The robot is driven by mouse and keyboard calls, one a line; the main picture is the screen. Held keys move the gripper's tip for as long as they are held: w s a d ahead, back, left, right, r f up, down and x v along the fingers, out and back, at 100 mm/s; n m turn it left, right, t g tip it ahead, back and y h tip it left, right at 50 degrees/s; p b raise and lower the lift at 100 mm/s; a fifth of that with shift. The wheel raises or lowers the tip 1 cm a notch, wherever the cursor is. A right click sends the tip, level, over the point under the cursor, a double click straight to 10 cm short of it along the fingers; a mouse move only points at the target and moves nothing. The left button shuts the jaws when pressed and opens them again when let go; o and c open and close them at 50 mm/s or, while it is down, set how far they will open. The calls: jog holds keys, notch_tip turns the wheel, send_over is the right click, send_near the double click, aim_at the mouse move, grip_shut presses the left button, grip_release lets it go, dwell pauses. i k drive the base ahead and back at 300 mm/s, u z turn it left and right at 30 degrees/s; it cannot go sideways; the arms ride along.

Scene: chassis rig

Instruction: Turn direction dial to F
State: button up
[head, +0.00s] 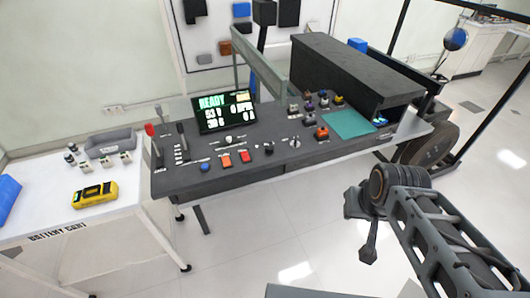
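The dark control console (225,178) stands ahead with a sloped panel of switches and knobs. Its labels are too small to read, so I cannot tell for sure which control is the direction dial or where F is. A small pale knob (229,140) sits below the screen, and a silver dial (295,143) sits further right. My arm reaches in from the lower right. A small dark end part, seemingly my gripper (368,254), hangs over the floor in front of the console, well apart from the panel. Its fingers are too small to read as open or shut.
A lit screen (222,112) reading READY stands on the console. Red and orange buttons (244,156) and levers (156,143) are nearby. A white battery cart (50,215) with a yellow device (95,194) stands left. The floor (260,235) in front is clear.

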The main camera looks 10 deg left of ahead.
aim_at(269, 148)
jog(key=k, duration=1.15)
jog(key=u, duration=0.75)
jog(key=i, duration=0.65)
jog(key=u, duration=0.65)
jog(key=i, duration=0.8)
jog(key=z, duration=0.65)
jog(key=i, duration=0.7)
jog(key=z, duration=0.6)
